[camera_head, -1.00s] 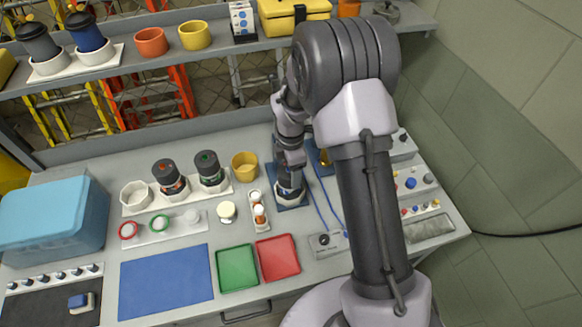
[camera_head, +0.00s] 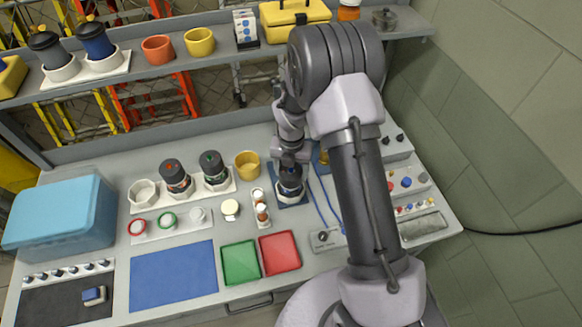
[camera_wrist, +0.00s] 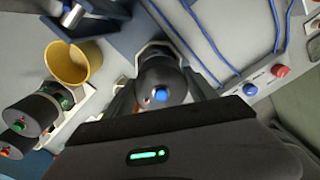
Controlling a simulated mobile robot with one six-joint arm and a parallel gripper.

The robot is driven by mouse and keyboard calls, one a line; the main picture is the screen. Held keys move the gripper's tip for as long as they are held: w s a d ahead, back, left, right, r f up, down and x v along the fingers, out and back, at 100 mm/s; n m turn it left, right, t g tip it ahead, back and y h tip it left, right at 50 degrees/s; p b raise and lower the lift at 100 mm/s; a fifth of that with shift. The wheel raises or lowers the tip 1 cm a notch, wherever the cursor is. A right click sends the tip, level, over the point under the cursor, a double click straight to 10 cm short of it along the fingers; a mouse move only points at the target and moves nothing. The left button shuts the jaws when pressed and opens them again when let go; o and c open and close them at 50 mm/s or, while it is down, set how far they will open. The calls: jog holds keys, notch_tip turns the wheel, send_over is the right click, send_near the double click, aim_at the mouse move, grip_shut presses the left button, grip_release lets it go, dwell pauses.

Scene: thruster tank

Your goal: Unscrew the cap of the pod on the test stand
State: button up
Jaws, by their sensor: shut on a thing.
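The pod (camera_head: 291,180) stands upright in a white holder on the blue test stand (camera_head: 301,201). Its dark round cap (camera_wrist: 162,82) shows in the wrist view with a blue dot and a smaller red dot on top. My gripper (camera_head: 291,163) is above the pod and points down. In the wrist view my gripper (camera_wrist: 163,100) has one dark finger on each side of the cap and is shut on it. The fingers hide the cap's sides, and I cannot see the seam between cap and body.
Two dark pods (camera_head: 174,177) stand in a white rack at left, beside a yellow cup (camera_head: 247,164). A small bottle rack (camera_head: 260,208) is close left of the stand. Blue cables (camera_head: 325,200) and a switch box (camera_head: 327,239) lie right. Green and red trays (camera_head: 280,252) are in front.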

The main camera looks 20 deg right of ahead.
jog(key=shift+s+f+n, duration=0.15)
jog(key=shift+s+n, duration=0.05)
jog(key=shift+n, duration=0.2)
jog(key=o, duration=1.3)
jog(key=shift+d, duration=0.1)
jog(key=shift+o, duration=0.2)
jog(key=shift+w, duration=0.1)
